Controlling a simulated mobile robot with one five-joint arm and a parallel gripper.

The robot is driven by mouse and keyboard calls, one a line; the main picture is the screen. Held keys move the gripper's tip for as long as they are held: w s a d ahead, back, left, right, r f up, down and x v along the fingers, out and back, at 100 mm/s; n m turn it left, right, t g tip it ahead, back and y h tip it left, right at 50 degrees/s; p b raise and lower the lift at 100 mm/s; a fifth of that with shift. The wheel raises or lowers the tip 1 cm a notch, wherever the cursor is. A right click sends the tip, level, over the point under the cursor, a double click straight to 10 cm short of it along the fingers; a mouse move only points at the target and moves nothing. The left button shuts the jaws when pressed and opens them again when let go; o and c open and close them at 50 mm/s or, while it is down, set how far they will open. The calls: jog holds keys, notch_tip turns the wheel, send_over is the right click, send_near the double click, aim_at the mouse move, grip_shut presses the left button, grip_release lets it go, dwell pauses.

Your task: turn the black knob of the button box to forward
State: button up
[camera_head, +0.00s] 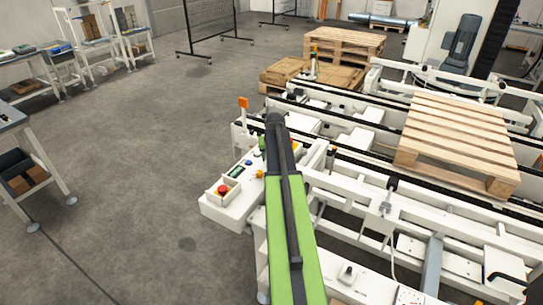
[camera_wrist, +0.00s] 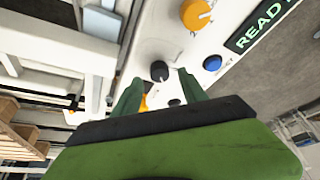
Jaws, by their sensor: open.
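In the wrist view the black knob (camera_wrist: 159,71) stands on the white panel of the button box (camera_wrist: 153,28). The box also shows in the head view (camera_head: 213,208), where my arm seems to hide the knob. My gripper (camera_wrist: 160,78) is open. Its two green fingers point at the panel, one on each side of the knob in the picture. Nothing is held. I cannot tell whether the fingertips reach down around the knob or touch it. A small pale mark shows on the knob, but its setting cannot be read.
An orange knob (camera_wrist: 197,14), a blue button (camera_wrist: 212,63) and a display (camera_wrist: 262,22) sit near the black knob. A red button (camera_head: 222,190) is on the box's near end. Conveyor frames with a pallet (camera_head: 455,128) stand right; the floor left is open.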

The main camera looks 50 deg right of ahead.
jog(key=p+v, duration=1.3)
jog(key=v, duration=0.2)
jog(key=shift+r, duration=0.2)
jog(key=shift+s, duration=0.15)
